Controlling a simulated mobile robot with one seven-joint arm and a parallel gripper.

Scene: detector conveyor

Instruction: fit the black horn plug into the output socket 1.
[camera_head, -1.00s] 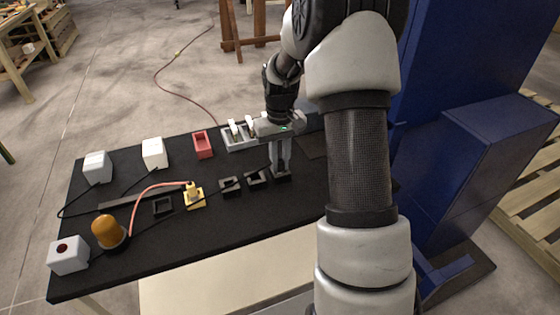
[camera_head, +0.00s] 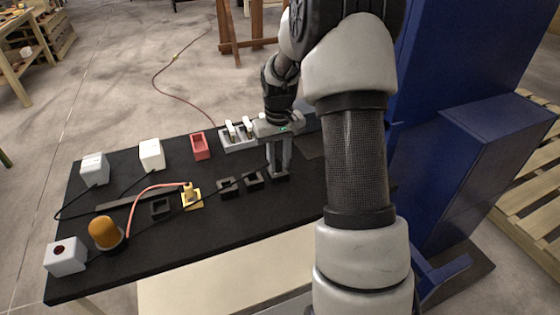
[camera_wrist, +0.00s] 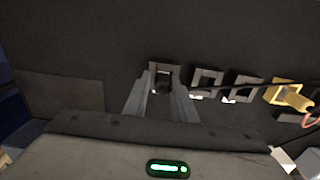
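My gripper (camera_head: 279,168) points down at the far-right dark square socket (camera_head: 281,177) in the row on the black table. In the wrist view its two fingers (camera_wrist: 161,91) reach to this socket's near edge, with a small dark plug (camera_wrist: 163,82) between their tips. A black cable runs to this spot from the left, so I take it as the black horn plug. The fingers look closed on it. The plug is mostly hidden, and I cannot tell how deep it sits. Two more dark sockets (camera_head: 253,181) (camera_head: 226,188) stand empty to the left.
A yellow plug (camera_head: 189,191) with an orange cable stands in a yellow socket (camera_head: 192,203). An orange lamp (camera_head: 104,232), white boxes (camera_head: 66,256) (camera_head: 152,154), a red holder (camera_head: 200,145) and a grey tray (camera_head: 238,145) stand around. A blue machine (camera_head: 460,120) is at the right.

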